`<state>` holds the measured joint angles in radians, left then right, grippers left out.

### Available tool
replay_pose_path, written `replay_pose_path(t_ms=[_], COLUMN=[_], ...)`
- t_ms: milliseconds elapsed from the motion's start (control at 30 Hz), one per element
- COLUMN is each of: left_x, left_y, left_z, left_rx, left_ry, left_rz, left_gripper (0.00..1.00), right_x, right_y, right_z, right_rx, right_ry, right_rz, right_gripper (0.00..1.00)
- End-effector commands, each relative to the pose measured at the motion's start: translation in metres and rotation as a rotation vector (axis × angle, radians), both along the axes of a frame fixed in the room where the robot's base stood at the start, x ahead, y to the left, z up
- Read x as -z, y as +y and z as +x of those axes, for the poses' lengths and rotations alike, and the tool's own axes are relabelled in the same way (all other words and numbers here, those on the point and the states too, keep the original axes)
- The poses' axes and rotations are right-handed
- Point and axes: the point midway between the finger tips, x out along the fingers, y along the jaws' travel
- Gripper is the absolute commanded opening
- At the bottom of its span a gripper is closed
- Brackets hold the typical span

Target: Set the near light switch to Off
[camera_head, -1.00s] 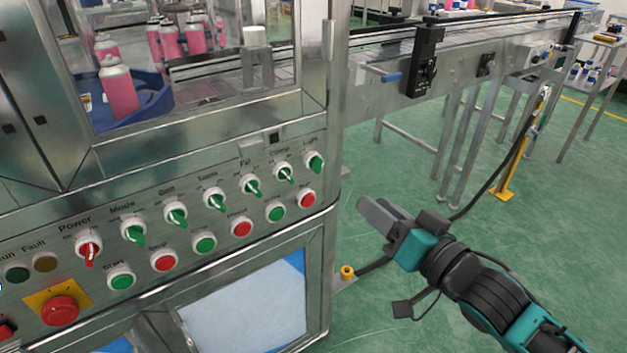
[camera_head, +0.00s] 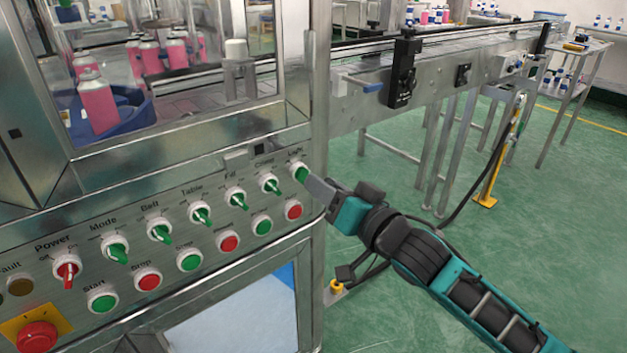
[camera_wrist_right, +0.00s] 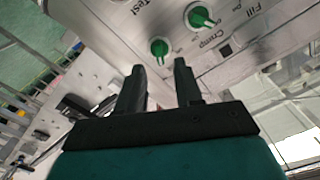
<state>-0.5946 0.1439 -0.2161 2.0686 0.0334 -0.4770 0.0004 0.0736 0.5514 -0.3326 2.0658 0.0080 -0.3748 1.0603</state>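The light switch (camera_head: 299,173) is a green rotary knob on a white round base. It is at the right end of the upper knob row, under the label "Light". Its handle slants down to the right. My right gripper (camera_head: 318,188) is just to the right of this knob, fingers towards the panel. In the right wrist view the two dark fingers (camera_wrist_right: 160,85) are apart with nothing between them. A green knob (camera_wrist_right: 158,47), seemingly the light switch, shows just beyond the fingertips, apart from them. My left gripper is not in view.
The crimp knob (camera_head: 270,184) is left of the light switch, and a red button (camera_head: 293,210) is below it. More knobs and buttons continue left, with a red emergency stop (camera_head: 37,337).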

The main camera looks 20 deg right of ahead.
Motion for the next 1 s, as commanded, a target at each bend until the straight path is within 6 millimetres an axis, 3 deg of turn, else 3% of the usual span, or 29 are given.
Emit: replay_pose_path(t_ms=[300,700,1000], left_x=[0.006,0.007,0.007], left_y=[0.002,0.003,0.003], left_z=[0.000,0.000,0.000], left_rx=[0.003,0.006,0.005], left_ry=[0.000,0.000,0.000], left_rz=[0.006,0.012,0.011], left_gripper=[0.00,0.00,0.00], right_x=[0.000,0.000,0.000], right_y=[0.011,0.013,0.013], right_z=[0.031,0.034,0.034], right_rx=[-0.001,0.000,0.000], right_ry=[-0.001,0.001,0.001], right_rz=[-0.001,0.000,0.000], right_gripper=[0.35,0.34,0.05])
